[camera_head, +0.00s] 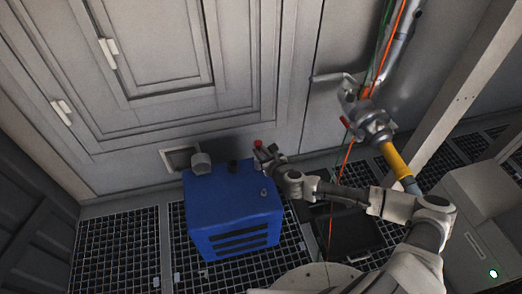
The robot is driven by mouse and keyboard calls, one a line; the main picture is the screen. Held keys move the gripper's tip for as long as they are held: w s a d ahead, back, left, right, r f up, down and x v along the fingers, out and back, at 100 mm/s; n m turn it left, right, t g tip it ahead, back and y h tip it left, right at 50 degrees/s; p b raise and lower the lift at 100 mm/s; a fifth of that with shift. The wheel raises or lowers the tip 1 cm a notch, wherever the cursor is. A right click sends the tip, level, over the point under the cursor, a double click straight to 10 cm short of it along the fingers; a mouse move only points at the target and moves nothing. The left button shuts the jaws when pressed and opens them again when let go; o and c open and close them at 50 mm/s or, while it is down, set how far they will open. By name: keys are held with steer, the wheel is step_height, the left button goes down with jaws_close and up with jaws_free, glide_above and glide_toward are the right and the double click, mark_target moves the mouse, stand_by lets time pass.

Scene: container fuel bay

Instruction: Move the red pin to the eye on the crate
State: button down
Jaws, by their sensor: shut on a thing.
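A blue crate (232,211) with dark slots in its front stands on the floor grating in the middle of the view. A small red thing, likely the red pin's head (257,144), shows at the tip of my gripper (262,152). My gripper is shut on it and is above the back right part of the crate's top. The rest of the pin is hidden or too small to tell. A small light ring-like fitting (264,193) at the crate's right top edge may be the eye; it is too small to be sure.
A grey cap (201,163) and a dark knob (233,165) stand on the crate's top. A pipe with a yellow band (394,160) and hanging orange and green lines is at the right. A grey cabinet (480,225) stands at the far right. Grating left of the crate is clear.

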steer(key=shift+f, duration=0.5)
steer(key=shift+f, duration=0.15)
stand_by(0.3)
steer(key=shift+f, duration=0.3)
steer(key=c, duration=0.7)
jaws_free()
steer(key=shift+f, duration=0.1)
steer(key=shift+p+v, duration=2.45)
steer(key=shift+v, duration=6.3)
